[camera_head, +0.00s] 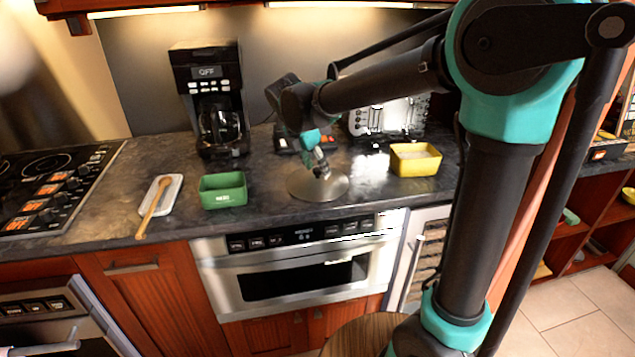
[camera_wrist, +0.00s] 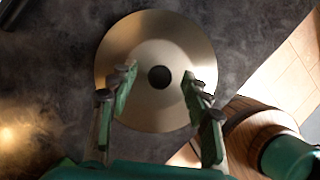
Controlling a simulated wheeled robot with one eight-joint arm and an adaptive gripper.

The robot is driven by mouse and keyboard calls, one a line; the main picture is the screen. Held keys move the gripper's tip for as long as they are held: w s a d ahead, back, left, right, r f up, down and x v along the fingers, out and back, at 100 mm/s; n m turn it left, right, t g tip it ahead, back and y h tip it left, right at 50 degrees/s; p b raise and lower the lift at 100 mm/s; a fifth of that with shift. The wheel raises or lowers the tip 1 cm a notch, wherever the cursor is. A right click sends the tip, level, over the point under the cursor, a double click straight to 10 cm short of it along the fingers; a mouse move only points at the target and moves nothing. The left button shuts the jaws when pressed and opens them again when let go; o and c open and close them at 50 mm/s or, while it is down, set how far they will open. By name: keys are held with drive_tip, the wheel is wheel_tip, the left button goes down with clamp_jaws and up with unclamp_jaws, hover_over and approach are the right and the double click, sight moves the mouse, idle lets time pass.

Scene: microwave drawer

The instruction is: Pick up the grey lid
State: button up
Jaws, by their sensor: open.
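The grey lid (camera_head: 316,187) is a round, shiny metal disc lying on the dark countertop above the microwave drawer. In the wrist view the lid (camera_wrist: 150,45) fills the upper middle, with a dark round knob (camera_wrist: 159,77) at its centre. My gripper (camera_head: 320,168) is over the lid in the head view and hides part of it, including the knob. In the wrist view my gripper (camera_wrist: 158,82) is open, with one finger on each side of the knob and nothing between them but the knob below or level with them; the exact height is unclear.
A green container (camera_head: 223,190) stands left of the lid and a yellow container (camera_head: 415,160) to the right. A wooden spoon (camera_head: 152,208) lies on a white rest (camera_head: 172,187). A coffee maker (camera_head: 210,95) and a toaster (camera_head: 385,118) stand behind.

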drive_tip(key=shift+w+d+f, duration=0.1)
drive_tip(key=shift+d+f, duration=0.05)
drive_tip(key=shift+f, duration=0.25)
clamp_jaws()
drive_tip(key=shift+r, duration=0.15)
